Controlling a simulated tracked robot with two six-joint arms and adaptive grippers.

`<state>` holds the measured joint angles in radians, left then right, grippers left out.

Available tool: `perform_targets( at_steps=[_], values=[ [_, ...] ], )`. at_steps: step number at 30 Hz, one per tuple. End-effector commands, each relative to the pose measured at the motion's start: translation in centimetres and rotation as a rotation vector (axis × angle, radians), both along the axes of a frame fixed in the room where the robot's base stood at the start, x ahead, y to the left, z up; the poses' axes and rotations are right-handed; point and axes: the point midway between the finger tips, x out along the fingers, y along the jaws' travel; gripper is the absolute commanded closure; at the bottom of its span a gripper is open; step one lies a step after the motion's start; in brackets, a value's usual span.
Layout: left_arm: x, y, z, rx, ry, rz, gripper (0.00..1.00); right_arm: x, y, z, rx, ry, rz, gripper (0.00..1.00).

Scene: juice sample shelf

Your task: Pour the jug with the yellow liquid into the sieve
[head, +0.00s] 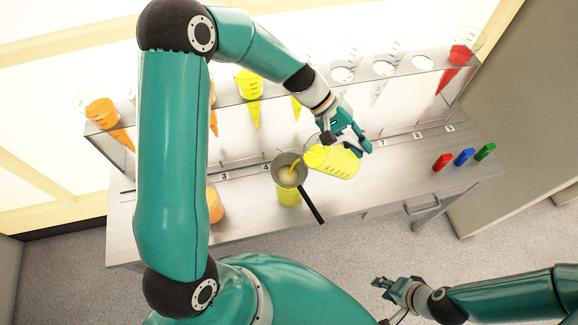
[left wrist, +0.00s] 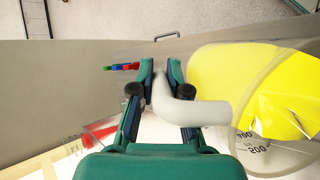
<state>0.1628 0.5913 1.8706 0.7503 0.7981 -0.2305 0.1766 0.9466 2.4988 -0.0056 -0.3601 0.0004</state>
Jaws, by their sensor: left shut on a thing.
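The clear jug (head: 340,163) with yellow liquid is tilted, its mouth toward the left. A yellow stream (head: 296,167) runs from it into the sieve (head: 289,172), a grey round bowl with a dark handle. The sieve sits over a container with yellow contents (head: 289,196) on the counter. My left gripper (head: 345,139) is shut on the jug's handle. In the left wrist view my left gripper (left wrist: 160,78) grips the pale handle, with the yellow jug (left wrist: 245,90) to its right. My right gripper (head: 383,300) is open and empty, low in front of the counter.
An upper shelf (head: 225,96) holds several cone vessels, including orange (head: 108,113), yellow (head: 250,84) and red (head: 459,62). An orange container (head: 214,205) stands left of the sieve. Red (head: 442,162), blue (head: 464,157) and green (head: 485,152) small items lie at the counter's right.

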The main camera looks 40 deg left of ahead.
Motion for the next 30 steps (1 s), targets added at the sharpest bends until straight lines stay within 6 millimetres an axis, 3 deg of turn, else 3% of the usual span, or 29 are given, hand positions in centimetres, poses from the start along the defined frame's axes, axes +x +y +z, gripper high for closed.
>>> perform_targets(
  at_steps=[30],
  values=[
    [-0.1,0.2,0.2,-0.041,-0.034,0.001,1.00,0.0,0.0,-1.4,0.000,0.000,0.000,0.63]
  ],
)
